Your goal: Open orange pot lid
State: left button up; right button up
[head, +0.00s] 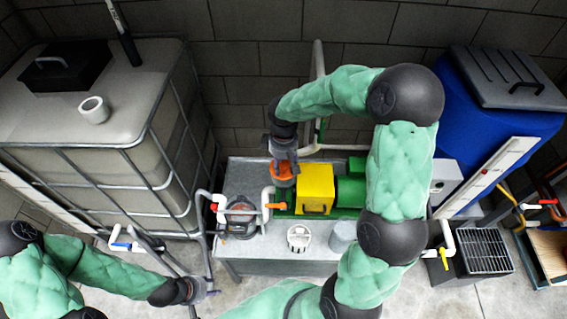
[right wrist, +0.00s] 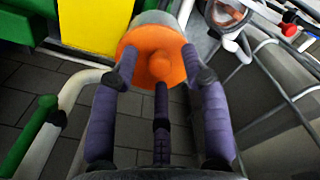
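My right gripper (head: 284,160) is above the lid, pointing down. In the right wrist view its purple fingers (right wrist: 160,68) are spread apart over the lid, around the knob; I cannot tell whether they touch it. My left gripper (head: 207,293) is low at the left, away from the pot, its fingers too small to read.
A yellow box (head: 315,188) and a green machine (head: 350,190) stand right of the pot. White pipes and a clear-fronted filter (head: 240,218) are at the left. A white cap (head: 299,237) lies on the bench (head: 270,246). A caged tank (head: 100,130) stands left.

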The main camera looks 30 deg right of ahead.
grip_shut()
